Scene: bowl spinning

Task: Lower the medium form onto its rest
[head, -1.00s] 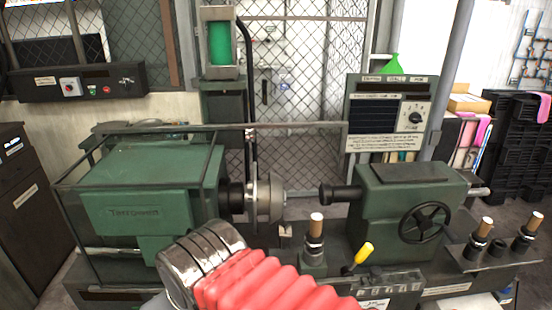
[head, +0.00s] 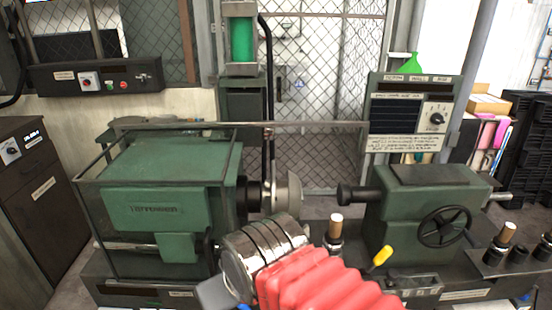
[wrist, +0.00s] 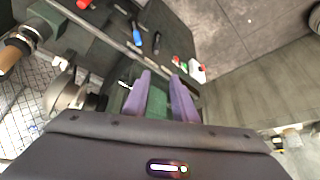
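A grey rounded metal form (head: 288,192) sits on the spindle at the right of the green headstock in the head view. It also shows at the left of the wrist view (wrist: 62,95). I cannot tell whether it is the medium form, and no rest is clearly identifiable. My gripper (wrist: 161,76) shows two purple fingers set apart, with green surface visible between them and nothing held. The form lies to the left of the fingers in the wrist view. In the head view my arm covers the area below the spindle, and the fingertips cannot be made out.
The green headstock (head: 165,185) and tailstock (head: 425,205) flank the spindle gap. A rail (head: 310,124) crosses above. A wooden-topped post (head: 336,228) and yellow-knobbed lever (head: 382,256) stand close to my arm. Another wooden-topped post (head: 506,236) stands at the right.

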